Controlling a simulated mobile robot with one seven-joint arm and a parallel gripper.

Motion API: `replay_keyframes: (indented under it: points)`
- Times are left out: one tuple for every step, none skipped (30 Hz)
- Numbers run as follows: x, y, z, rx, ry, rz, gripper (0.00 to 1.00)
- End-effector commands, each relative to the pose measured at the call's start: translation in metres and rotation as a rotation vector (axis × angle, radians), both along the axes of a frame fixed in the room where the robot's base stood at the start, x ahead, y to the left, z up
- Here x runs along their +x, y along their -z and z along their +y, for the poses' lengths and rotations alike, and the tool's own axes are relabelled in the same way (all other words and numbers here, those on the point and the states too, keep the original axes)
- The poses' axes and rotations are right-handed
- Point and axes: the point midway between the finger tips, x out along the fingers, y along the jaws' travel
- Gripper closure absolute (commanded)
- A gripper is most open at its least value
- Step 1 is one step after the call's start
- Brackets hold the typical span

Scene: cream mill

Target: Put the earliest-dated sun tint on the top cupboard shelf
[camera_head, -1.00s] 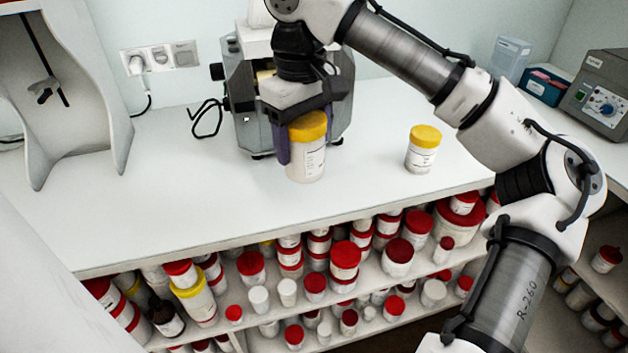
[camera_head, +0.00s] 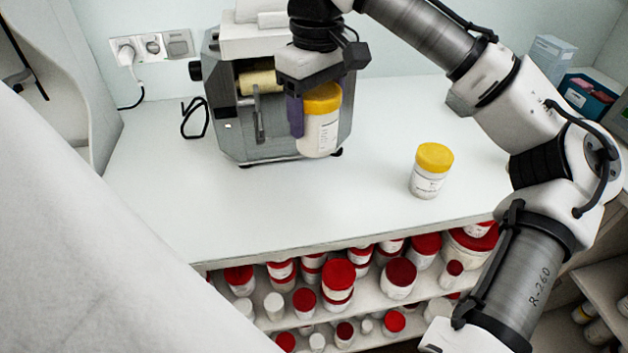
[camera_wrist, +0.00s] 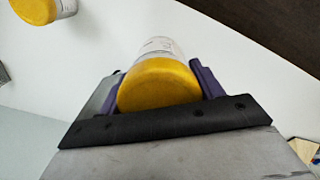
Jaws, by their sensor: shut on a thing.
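A white jar with a yellow lid (camera_head: 321,125) is held in my gripper (camera_head: 318,112), in front of the grey mill on the counter. The wrist view shows its yellow lid (camera_wrist: 158,85) between the two purple fingers, which are shut on it. The jar is upright and its label is too small to read. I cannot tell if its base touches the counter. A second white jar with a yellow lid (camera_head: 431,170) stands upright on the counter to the right, apart from my gripper. It also shows in the wrist view (camera_wrist: 40,8). No top cupboard shelf can be made out.
The grey mill (camera_head: 228,110) stands behind the held jar. Shelves under the counter (camera_head: 375,300) hold several red-lidded jars. A wall socket (camera_head: 150,48) with a cable is at the left. The counter between the jars and its front edge is clear.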

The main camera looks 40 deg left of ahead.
Motion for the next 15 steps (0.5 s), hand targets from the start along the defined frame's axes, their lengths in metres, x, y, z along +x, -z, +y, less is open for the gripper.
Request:
replay_keyframes:
  points:
    - [-0.001,0.016,0.0,0.0,-0.003,0.006,0.64]
    - [-0.001,0.024,0.0,0.001,-0.003,0.007,0.64]
    - [0.0,0.034,0.0,0.0,-0.002,0.006,0.64]
    - [0.0,0.042,0.0,0.001,-0.002,0.005,0.64]
    - [-0.001,0.05,0.0,0.001,-0.002,0.006,0.64]
    - [0.0,0.059,-0.001,-0.002,0.001,0.002,0.64]
    - [0.0,0.067,-0.001,-0.002,0.002,0.002,0.64]
    - [0.0,0.074,-0.001,-0.002,0.001,0.002,0.64]
    - [0.0,0.083,-0.001,-0.002,0.001,0.001,0.64]
    - [0.0,0.09,-0.001,-0.002,0.002,0.001,0.64]
    - [0.0,0.096,-0.001,-0.001,0.001,0.001,0.64]
    - [0.0,0.102,-0.001,-0.001,0.001,0.0,0.64]
    - [0.0,0.107,-0.001,0.0,0.001,0.001,0.64]
    - [0.0,0.11,0.0,0.0,0.001,0.001,0.64]
    - [0.0,0.114,0.0,0.0,0.001,0.001,0.64]
